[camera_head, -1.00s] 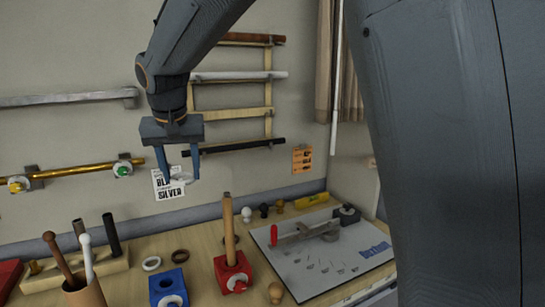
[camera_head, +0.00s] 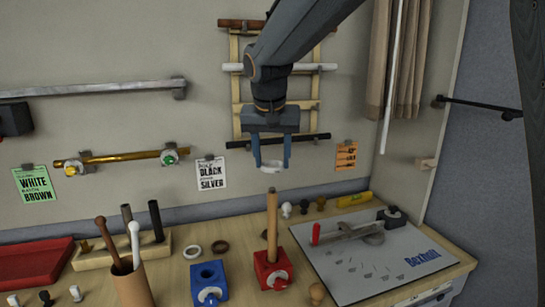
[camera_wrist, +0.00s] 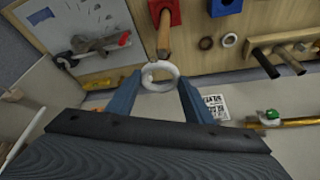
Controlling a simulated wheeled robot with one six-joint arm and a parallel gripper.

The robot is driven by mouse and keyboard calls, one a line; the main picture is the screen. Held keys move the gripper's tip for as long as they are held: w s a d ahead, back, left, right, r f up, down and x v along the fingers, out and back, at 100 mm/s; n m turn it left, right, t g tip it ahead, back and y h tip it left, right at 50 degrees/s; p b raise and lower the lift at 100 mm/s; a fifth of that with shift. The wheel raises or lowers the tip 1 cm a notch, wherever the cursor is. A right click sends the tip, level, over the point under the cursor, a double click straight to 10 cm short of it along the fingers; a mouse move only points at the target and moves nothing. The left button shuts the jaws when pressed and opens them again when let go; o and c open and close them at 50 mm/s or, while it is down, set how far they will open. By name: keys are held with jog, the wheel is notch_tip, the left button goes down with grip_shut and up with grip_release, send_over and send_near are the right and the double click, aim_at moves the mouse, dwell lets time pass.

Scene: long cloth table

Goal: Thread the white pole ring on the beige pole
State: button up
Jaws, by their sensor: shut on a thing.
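My gripper (camera_head: 272,165) is shut on the white pole ring (camera_head: 272,168), which lies roughly flat between the fingertips. The ring also shows in the wrist view (camera_wrist: 174,83), held between both fingers. The beige pole (camera_head: 272,225) stands upright in a red block (camera_head: 268,268) on the table. In the head view the ring appears just above the pole's top, with a small gap. In the wrist view the pole (camera_wrist: 164,33) ends close to the ring's edge, and the ring's opening shows no pole through it. The exact depth offset is hard to tell.
A blue block (camera_head: 208,275) stands left of the red one, with loose white (camera_head: 192,249) and brown (camera_head: 220,247) rings behind. A cup with sticks (camera_head: 131,287) is further left. A white board with a tool (camera_head: 370,262) lies right. Small knobs (camera_head: 303,206) stand behind the pole.

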aim_at(272, 190)
jog(key=shift+f+b, duration=2.4)
jog(key=shift+f, duration=2)
jog(key=o, duration=1.1)
jog(key=b+v, duration=0.2)
jog(key=v, duration=0.5)
jog(key=shift+r, duration=0.3)
jog(key=shift+s, duration=0.15)
